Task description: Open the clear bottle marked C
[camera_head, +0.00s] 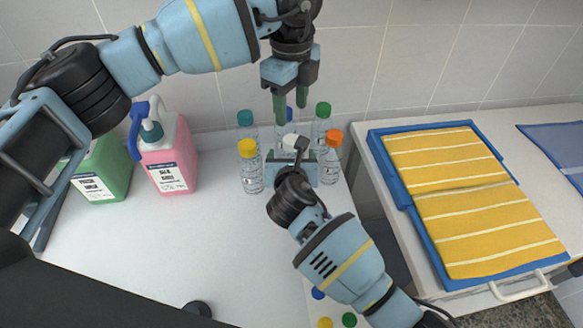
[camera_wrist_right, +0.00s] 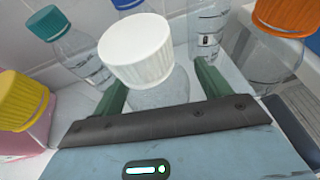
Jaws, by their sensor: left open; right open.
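Several clear bottles with coloured caps stand in a cluster on the counter; I cannot read a letter C on any. The white-capped bottle (camera_wrist_right: 150,52) is between the spread fingers of my open right gripper (camera_wrist_right: 160,88). In the head view that gripper (camera_head: 292,160) hides much of this bottle. Around it stand bottles with yellow (camera_head: 249,170), teal (camera_head: 246,122), green (camera_head: 322,122) and orange (camera_head: 333,148) caps. A blue-capped bottle (camera_head: 285,126) is behind. My left gripper (camera_head: 291,106) is open and empty, pointing down above the cluster.
A pink jug (camera_head: 170,160) with a pump and a green jug (camera_head: 103,172) stand at left by the tiled wall. A blue tray (camera_head: 392,165) with yellow striped towels lies on the right surface. Small coloured discs (camera_head: 318,293) lie at front. The middle counter is clear.

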